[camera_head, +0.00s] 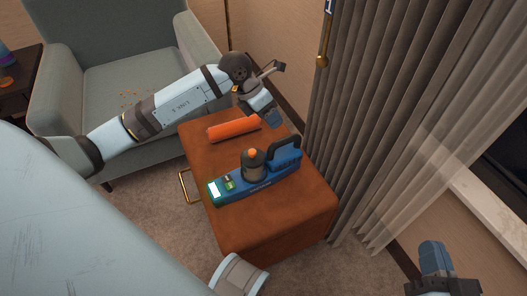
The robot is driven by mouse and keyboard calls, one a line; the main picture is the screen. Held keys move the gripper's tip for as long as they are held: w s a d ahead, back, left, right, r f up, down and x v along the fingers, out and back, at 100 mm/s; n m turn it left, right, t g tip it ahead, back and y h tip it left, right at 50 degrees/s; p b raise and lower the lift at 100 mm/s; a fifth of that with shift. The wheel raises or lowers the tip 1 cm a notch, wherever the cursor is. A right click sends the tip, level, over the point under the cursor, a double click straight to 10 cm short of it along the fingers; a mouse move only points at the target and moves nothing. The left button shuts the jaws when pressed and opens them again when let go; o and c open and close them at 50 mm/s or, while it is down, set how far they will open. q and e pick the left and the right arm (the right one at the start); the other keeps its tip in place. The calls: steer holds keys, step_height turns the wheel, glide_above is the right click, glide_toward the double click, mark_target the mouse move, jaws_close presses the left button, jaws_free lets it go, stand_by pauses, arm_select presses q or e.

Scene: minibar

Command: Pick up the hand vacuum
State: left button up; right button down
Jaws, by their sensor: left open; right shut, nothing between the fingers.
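The hand vacuum (262,183) is blue with a dark loop handle, a grey-brown canister with an orange top and a lit green panel at its left end. It lies on the brown leather-like ottoman (285,222). My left gripper (279,94) is open and empty above the ottoman's far edge, beyond the vacuum and apart from it. My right gripper (437,258) is at the lower right, away from the ottoman; it is shut and holds nothing.
An orange cylinder (234,128) lies on the ottoman between the vacuum and my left arm. A grey-green armchair (110,50) stands behind at the left. Grey curtains (375,110) hang close on the right. Carpet is free left of the ottoman.

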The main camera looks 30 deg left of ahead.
mark_target(284, 142)
arm_select(q)
steer(key=shift+y, duration=0.4)
steer(key=b+x, duration=0.1)
steer(key=x, duration=0.1)
steer(key=a+b+x, duration=0.1)
steer(key=x, duration=0.2)
steer(key=b+x, duration=0.1)
steer(key=x, duration=0.1)
steer(key=shift+w+a+f, duration=0.2)
steer(key=shift+w+f, duration=0.15)
steer(key=shift+f, duration=0.05)
steer(key=shift+w+d+f, duration=0.2)
steer(key=shift+d+f, duration=0.05)
steer(key=shift+f, duration=0.4)
steer(key=b+x, duration=0.3)
steer(key=x, duration=0.1)
steer(key=shift+d+f, duration=0.1)
steer(key=shift+f, duration=0.15)
steer(key=shift+w+f, duration=0.15)
jaws_close()
arm_select(e)
steer(key=f+n, duration=0.1)
steer(key=w+f+n, duration=0.1)
steer(key=d+f, duration=0.1)
steer(key=shift+w+f+n+y, duration=0.15)
steer(key=shift+w+n+y, duration=0.25)
